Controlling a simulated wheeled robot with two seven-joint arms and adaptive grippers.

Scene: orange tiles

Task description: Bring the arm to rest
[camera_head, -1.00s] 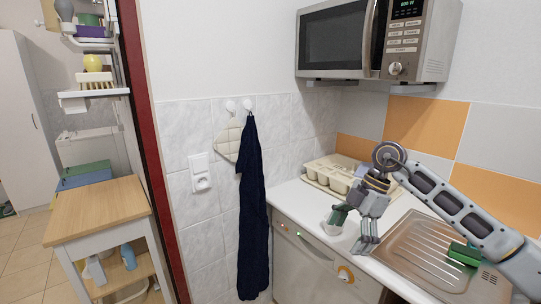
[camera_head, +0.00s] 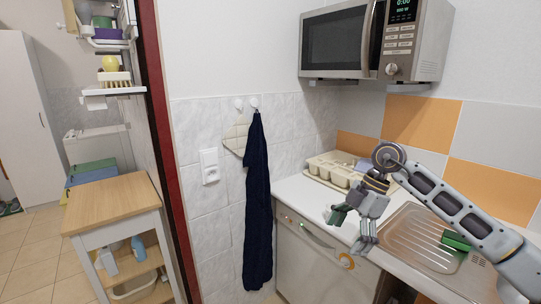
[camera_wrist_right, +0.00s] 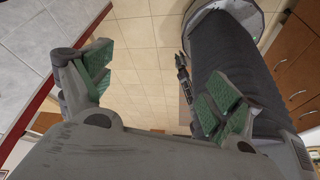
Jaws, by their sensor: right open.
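My right arm comes in from the right over the counter in the head view. Its gripper (camera_head: 350,230) hangs over the counter's front edge, with fingers spread and nothing between them. In the right wrist view the green-padded fingers (camera_wrist_right: 158,88) are wide apart, with floor tiles beyond them. A small pale object, partly hidden, shows beside the left finger; I cannot tell what it is. My left gripper is not in view.
The counter holds a cream tray (camera_head: 323,171), a steel drainer (camera_head: 403,232) and a green sponge (camera_head: 455,241), close to my forearm. A microwave (camera_head: 335,42) is above. A dark towel (camera_head: 257,210) hangs left. A wooden cart (camera_head: 112,203) stands further left.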

